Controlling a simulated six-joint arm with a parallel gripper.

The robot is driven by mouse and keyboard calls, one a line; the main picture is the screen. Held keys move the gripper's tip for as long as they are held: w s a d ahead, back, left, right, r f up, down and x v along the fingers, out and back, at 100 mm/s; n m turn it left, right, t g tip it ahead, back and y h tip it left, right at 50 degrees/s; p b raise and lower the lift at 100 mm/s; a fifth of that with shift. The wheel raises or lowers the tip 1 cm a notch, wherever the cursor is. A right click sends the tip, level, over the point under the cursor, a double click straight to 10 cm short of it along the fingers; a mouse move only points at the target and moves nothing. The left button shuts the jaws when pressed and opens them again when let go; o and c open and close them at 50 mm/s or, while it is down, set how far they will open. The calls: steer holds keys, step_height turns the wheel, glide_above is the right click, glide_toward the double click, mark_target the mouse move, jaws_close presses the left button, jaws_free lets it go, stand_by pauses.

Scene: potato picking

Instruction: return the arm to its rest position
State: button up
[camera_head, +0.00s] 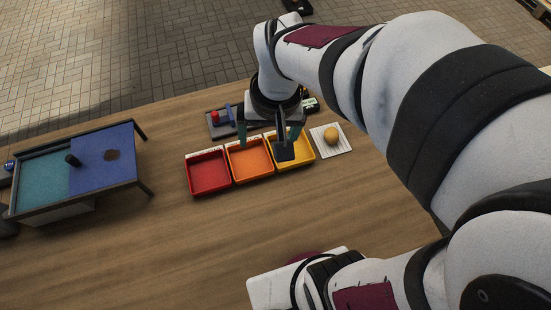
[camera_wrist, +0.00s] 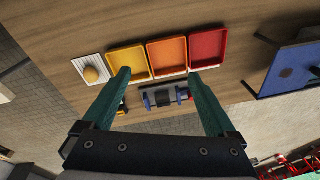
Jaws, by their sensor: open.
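My gripper (camera_head: 268,132) hangs over the back side of the three trays. Its two teal fingers are spread apart, with nothing between them, as the wrist view (camera_wrist: 159,74) also shows. My arm comes in from the right side of the head view. A yellowish potato (camera_head: 332,136) lies on a white striped pad (camera_head: 345,147) right of the trays, apart from the fingers; it also shows in the wrist view (camera_wrist: 91,75).
Red (camera_head: 208,174), orange (camera_head: 250,160) and yellow (camera_head: 300,150) trays stand in a row, looking empty. A dark panel (camera_head: 220,130) with small coloured parts lies behind them. A blue-and-teal raised platform (camera_head: 100,178) with a brown lump (camera_head: 112,155) stands left. The front wooden tabletop (camera_head: 150,250) is clear.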

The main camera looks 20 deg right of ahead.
steer(key=s+a+r+m+g+y, duration=0.1)
steer(key=s+a+m, duration=0.1)
steer(key=s, duration=1.2)
steer(key=shift+g, duration=0.4)
